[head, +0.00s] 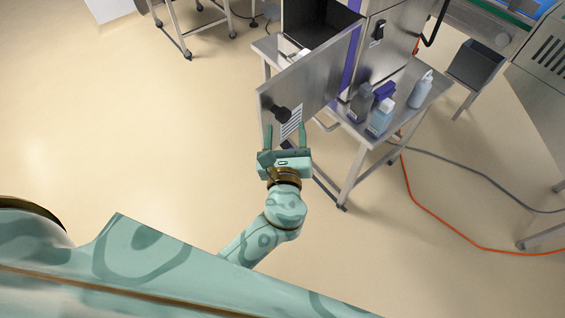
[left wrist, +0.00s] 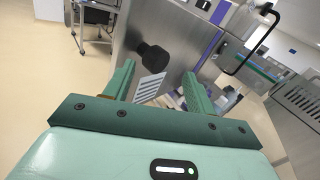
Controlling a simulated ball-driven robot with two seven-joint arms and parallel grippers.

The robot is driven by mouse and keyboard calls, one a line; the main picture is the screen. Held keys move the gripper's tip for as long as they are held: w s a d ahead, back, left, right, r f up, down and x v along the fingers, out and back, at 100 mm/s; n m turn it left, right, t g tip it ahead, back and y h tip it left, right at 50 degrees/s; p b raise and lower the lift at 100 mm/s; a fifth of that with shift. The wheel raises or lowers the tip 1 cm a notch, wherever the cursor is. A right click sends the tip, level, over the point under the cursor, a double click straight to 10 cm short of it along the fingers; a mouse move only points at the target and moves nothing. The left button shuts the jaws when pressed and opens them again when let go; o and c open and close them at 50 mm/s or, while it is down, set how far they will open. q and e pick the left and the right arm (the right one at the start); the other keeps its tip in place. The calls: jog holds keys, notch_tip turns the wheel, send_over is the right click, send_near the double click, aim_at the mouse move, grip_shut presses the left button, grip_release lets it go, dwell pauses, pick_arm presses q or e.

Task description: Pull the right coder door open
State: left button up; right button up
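The coder door (head: 315,78) is a flat grey metal panel with a black knob (head: 281,113) and a striped white label (head: 291,122). It stands swung out from its cabinet, and a dark interior (head: 318,20) shows behind it. My left gripper (head: 285,130) is open and empty in front of the door's near end. In the left wrist view, the knob (left wrist: 153,56) and label (left wrist: 150,88) show between the spread fingers (left wrist: 158,84); the knob appears just beyond the fingertips, not gripped. My right gripper is not in view.
The cabinet rests on a metal table (head: 345,178) with several bottles (head: 381,117) to the right of the door. An orange cable (head: 425,210) and a grey cable (head: 470,170) lie on the floor at right. The floor (head: 140,130) left of the door is clear.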

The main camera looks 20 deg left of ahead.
pick_arm(q)
jog(key=v, duration=1)
jog(key=shift+s+a, duration=0.2)
jog(key=shift+s, duration=0.3)
